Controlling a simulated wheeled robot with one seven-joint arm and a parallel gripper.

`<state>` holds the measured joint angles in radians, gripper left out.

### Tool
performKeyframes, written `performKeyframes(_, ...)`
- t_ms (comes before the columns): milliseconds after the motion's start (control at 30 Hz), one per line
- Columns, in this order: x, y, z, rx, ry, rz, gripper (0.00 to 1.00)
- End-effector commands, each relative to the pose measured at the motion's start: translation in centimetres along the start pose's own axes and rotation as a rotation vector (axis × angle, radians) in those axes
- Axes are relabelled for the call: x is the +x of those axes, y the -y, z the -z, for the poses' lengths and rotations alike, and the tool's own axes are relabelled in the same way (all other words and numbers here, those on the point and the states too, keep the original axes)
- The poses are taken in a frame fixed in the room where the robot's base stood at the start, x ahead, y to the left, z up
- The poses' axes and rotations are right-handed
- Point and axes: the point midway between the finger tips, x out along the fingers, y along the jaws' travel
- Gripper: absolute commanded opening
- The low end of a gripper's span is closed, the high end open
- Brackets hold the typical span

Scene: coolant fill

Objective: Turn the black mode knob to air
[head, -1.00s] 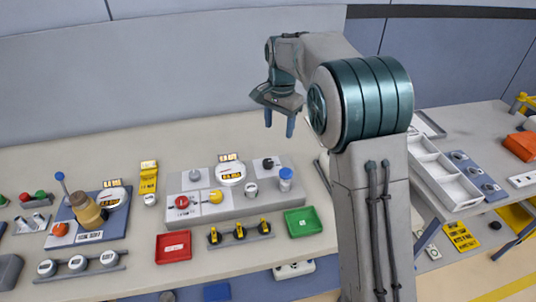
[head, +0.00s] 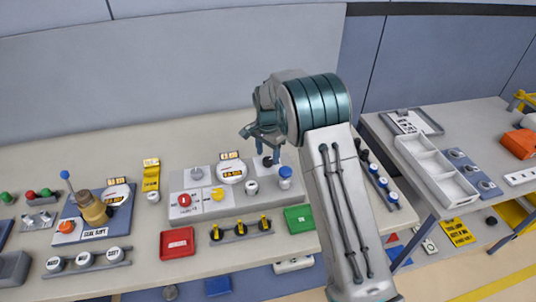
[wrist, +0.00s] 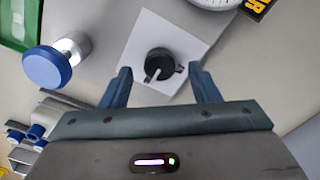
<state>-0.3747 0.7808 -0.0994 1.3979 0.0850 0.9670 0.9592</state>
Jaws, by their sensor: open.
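The black mode knob (wrist: 159,65) sits on a white square plate (wrist: 143,35) in the wrist view, with a pale pointer mark on it. The pointer aims down and slightly left in that view. In the head view the knob (head: 267,161) shows at the right end of the grey panel, just below my gripper. My gripper (head: 265,150) is open and points down over the knob. In the wrist view my gripper's blue fingers (wrist: 162,78) stand apart to either side of and just short of the knob, holding nothing. Any lettering on the plate is not readable.
A blue-capped fitting (wrist: 47,67) stands close left of the knob in the wrist view, with a green tray (wrist: 16,22) behind it. A round gauge (head: 232,171), a red knob (head: 184,200) and a yellow knob (head: 217,193) share the panel (head: 230,209).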

Motion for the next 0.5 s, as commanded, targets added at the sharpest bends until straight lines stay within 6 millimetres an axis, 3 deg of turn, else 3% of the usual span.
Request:
performKeyframes(200,1.8,0.0,0.0,0.0,0.001,-0.001,0.56)
performKeyframes(500,2.0,0.0,0.0,0.0,0.0,0.0,0.56)
